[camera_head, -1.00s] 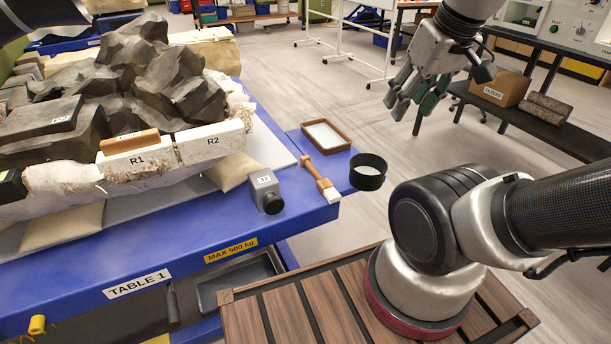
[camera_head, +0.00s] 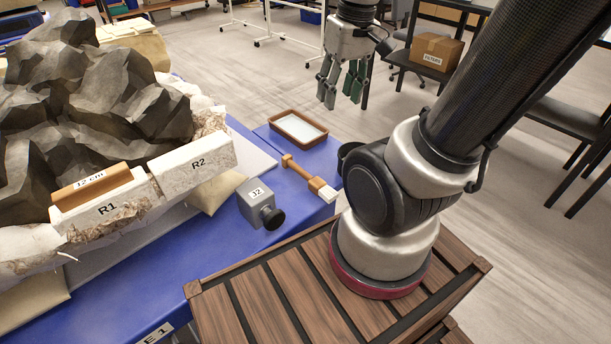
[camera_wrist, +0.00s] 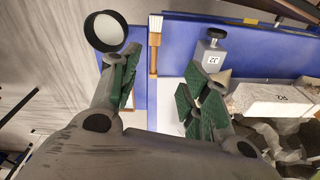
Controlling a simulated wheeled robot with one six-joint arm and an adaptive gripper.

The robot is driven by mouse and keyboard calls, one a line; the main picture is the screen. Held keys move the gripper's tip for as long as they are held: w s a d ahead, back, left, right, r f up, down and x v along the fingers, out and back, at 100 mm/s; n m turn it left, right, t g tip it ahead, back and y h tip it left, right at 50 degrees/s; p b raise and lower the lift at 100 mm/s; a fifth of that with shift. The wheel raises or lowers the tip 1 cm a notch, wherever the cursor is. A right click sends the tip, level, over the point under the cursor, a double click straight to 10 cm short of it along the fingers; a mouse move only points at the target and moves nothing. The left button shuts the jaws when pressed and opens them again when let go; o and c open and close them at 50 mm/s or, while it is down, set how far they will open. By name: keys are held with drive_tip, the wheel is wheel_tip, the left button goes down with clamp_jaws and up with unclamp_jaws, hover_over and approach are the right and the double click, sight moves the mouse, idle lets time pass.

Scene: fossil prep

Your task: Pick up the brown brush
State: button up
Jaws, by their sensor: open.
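The brown brush (camera_head: 309,180) lies on the blue table (camera_head: 236,241) near its right corner, its white bristles pointing to the lower right. It lies between a grey block marked J2 (camera_head: 255,203) and a brown-rimmed tray (camera_head: 298,129). In the wrist view the brush (camera_wrist: 154,45) lies upright in the picture, beyond the gap between the fingers. My gripper (camera_head: 342,92) hangs above and behind the table corner, apart from the brush. In the wrist view my gripper (camera_wrist: 157,90) has its green-padded fingers spread wide with nothing between them.
A black round dish (camera_wrist: 105,31) stands near the brush; my arm partly hides it in the head view. Dark rocks (camera_head: 110,85) and white blocks R1 (camera_head: 108,207) and R2 (camera_head: 196,165) fill the left. A cardboard box (camera_head: 436,50) sits on a bench behind.

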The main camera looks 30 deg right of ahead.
drive_tip(key=w+f+g+y, duration=0.1)
drive_tip(key=w+f, duration=0.4)
drive_tip(key=f, duration=0.3)
drive_tip(key=w+f+g+y, duration=0.15)
drive_tip(key=w+f, duration=0.25)
drive_tip(key=f, duration=0.5)
drive_tip(key=n, duration=0.2)
hover_over(302, 169)
drive_tip(key=d, duration=0.2)
wheel_tip(302, 169, down, 7)
drive_tip(key=shift+n+t+h, duration=0.3)
drive_tip(key=shift+t+h, duration=0.05)
drive_tip(key=f, duration=0.2)
drive_tip(key=a+f, duration=0.1)
drive_tip(key=f, duration=0.1)
drive_tip(key=a+f, duration=0.1)
drive_tip(key=f, duration=0.2)
drive_tip(key=shift+w, duration=0.1)
drive_tip(key=shift+c, duration=0.3)
clamp_jaws()
